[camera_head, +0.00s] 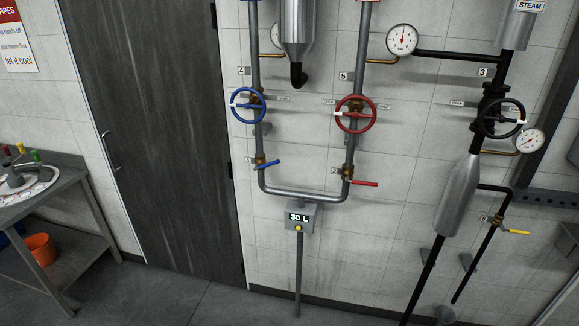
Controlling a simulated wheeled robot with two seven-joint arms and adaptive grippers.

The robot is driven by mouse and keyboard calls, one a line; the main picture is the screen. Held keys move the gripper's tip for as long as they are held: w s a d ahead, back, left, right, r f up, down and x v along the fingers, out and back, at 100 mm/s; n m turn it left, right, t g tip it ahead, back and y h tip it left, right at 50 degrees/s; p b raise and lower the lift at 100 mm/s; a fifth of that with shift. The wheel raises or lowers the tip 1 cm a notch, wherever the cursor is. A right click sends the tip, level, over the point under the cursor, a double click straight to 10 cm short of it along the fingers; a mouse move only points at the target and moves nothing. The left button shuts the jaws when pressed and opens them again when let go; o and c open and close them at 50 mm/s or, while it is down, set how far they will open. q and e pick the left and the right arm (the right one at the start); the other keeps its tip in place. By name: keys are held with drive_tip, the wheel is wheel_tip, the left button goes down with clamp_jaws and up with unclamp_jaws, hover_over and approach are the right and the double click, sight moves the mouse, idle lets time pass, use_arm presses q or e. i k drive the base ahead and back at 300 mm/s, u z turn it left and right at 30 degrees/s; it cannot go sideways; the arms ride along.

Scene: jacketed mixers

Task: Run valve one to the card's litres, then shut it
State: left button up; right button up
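Valve one is a brass valve with a blue lever (268,163), beside a small tag that looks like 1, low on the left vertical pipe. Its lever points right and slightly up, roughly across the pipe. Below the U-shaped pipe, a grey meter box (300,217) shows "30 L" and has a yellow button (298,228). I cannot make out any card giving the litres. Neither of my grippers is in view.
Valve 2 has a red lever (365,183). Above are a blue handwheel (248,105), a red handwheel (356,114) and a black handwheel (502,118). A yellow lever (518,232) is at right. A metal table (62,187) stands left; the floor (200,295) before the door is clear.

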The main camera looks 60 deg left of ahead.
sight(257, 165)
drive_tip(key=z, duration=0.15)
drive_tip(key=i, duration=1.05)
drive_tip(key=u, duration=0.45)
drive_tip(key=i, duration=0.75)
drive_tip(key=u, duration=0.7)
